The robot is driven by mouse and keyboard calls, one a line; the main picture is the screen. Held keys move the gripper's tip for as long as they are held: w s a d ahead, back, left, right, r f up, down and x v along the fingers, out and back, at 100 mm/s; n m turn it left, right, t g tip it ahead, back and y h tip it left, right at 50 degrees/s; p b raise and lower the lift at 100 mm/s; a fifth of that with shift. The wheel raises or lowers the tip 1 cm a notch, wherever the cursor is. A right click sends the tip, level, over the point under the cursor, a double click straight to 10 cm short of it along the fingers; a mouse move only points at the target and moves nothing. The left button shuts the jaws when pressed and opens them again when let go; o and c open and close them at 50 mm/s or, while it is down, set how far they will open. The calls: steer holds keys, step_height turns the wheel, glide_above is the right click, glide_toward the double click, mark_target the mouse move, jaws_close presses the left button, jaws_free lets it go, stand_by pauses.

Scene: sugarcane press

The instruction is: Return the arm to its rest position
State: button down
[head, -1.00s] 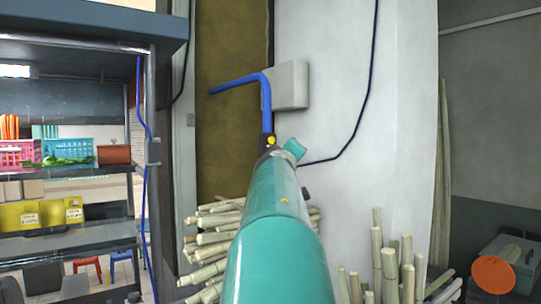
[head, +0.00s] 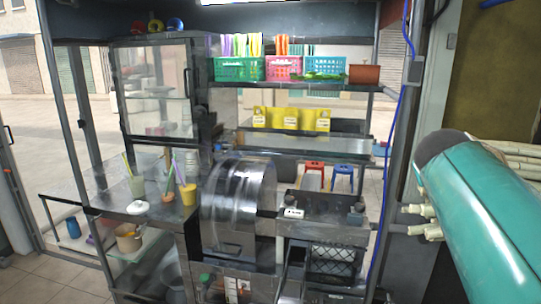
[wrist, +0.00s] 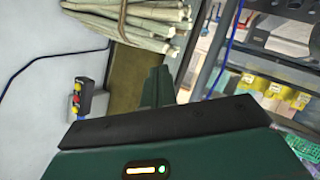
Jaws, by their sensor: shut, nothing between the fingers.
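My arm's turquoise link (head: 480,220) reaches in from the right edge of the head view. Its far part and the gripper are out of that view. In the wrist view my gripper (wrist: 157,84) points away from the camera. Its dark green fingers are together, with nothing held between them. It hangs clear in front of a brown panel and the edge of a metal frame, touching nothing that I can see.
The cane press (head: 240,210) stands at mid-picture beside a counter with cups (head: 188,194). Plastic baskets (head: 240,68) sit on the shelf above. A cane bundle (wrist: 130,18) and a button box (wrist: 88,100) show near my gripper. Tiled floor is bare at lower left.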

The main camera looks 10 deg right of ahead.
steer(key=s+a+f+n+y, duration=0.1)
steer(key=s+a+f+y, duration=0.2)
steer(key=a+f, duration=0.4)
steer(key=s+a+f+n+g+y, duration=0.1)
steer(key=s+a+f+n+y, duration=0.1)
steer(key=a+f, duration=0.6)
steer(key=s+a+f+n+g+y, duration=0.1)
steer(key=s+a+f+y, duration=0.3)
steer(key=a, duration=1.3)
step_height(320, 180, down, 4)
steer(key=shift+s+f+n+y, duration=0.25)
steer(key=shift+s+n+y, duration=0.05)
steer(key=shift+y, duration=0.8)
